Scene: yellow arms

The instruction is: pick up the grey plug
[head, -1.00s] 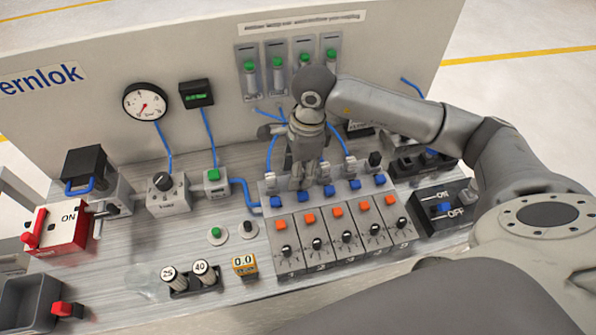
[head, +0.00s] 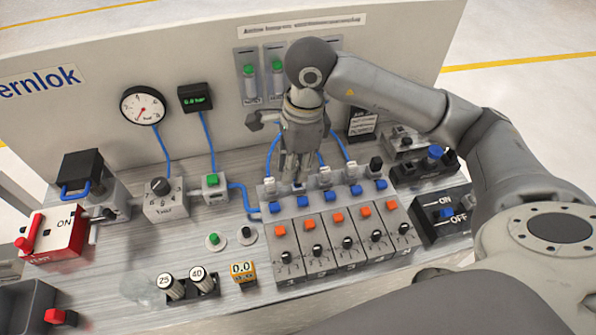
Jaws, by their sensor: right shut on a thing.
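My right gripper (head: 297,176) reaches down over the back of the valve bank (head: 330,262), at the second position from the left in its rear row. It is shut on a small plug there. The fingers hide nearly all of it, so I cannot make out its grey colour. A dark bit (head: 299,187) shows just below the fingertips, and I cannot tell whether it is plug or socket. Pale fittings stand in the same row, one on the left (head: 269,187) and others on the right (head: 324,176). A black one (head: 376,163) stands at the right end. My left gripper is out of view.
Blue tubes (head: 272,155) run close around the gripper. Behind it stands the upright panel (head: 110,105) with a gauge (head: 143,105). A switch box (head: 440,213) is at the right, and a red ON box (head: 55,232) at the left.

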